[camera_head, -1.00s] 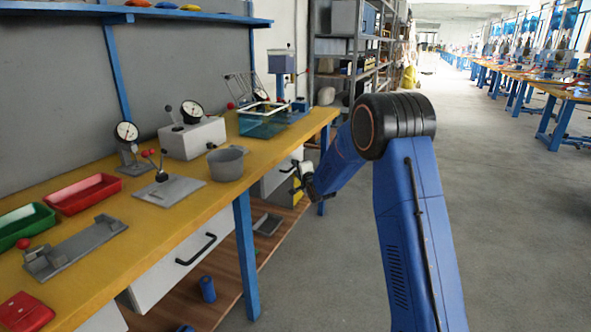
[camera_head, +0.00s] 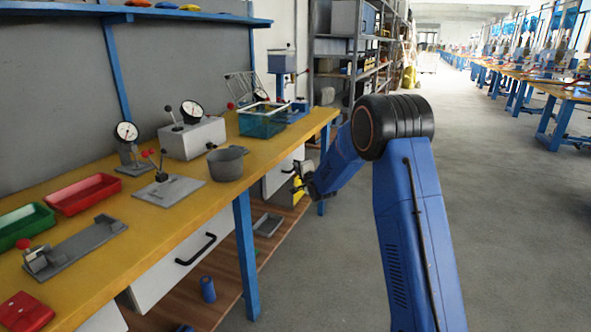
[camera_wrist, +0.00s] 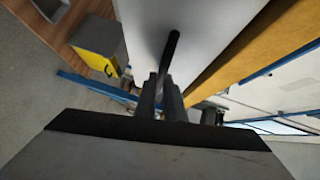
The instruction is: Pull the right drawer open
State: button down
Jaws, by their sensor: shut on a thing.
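The right drawer has a pale front (camera_head: 277,177) under the far end of the yellow-topped bench. My gripper (camera_head: 303,170) is at that front in the head view, small and partly hidden by its own wrist. In the wrist view the pale drawer front (camera_wrist: 205,25) fills the upper middle. A dark bar handle (camera_wrist: 171,48) stands out from it, and its lower end is between my gripper's fingers (camera_wrist: 160,90). My gripper is shut on the handle. I cannot tell whether the drawer stands a little out from the bench.
The left drawer (camera_head: 165,273) has a black handle and appears closed. A blue bench leg (camera_head: 246,255) stands between the drawers. A grey box with a yellow face (camera_wrist: 98,45) is on the wooden lower shelf near my gripper. The floor (camera_head: 480,210) to the right is clear.

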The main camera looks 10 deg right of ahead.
jog(key=s+d, duration=0.7)
jog(key=d, duration=0.3)
jog(key=s+d, duration=0.8)
jog(key=d, duration=0.2)
jog(key=shift+d, duration=0.2)
jog(key=c, duration=1.8)
grip_release()
jog(key=shift+w, duration=0.1)
jog(key=shift+c, duration=0.2)
jog(key=s+d+r, duration=0.2)
jog(key=s, duration=1.5)
jog(key=shift+d+r, duration=0.2)
jog(key=shift+d, duration=0.1)
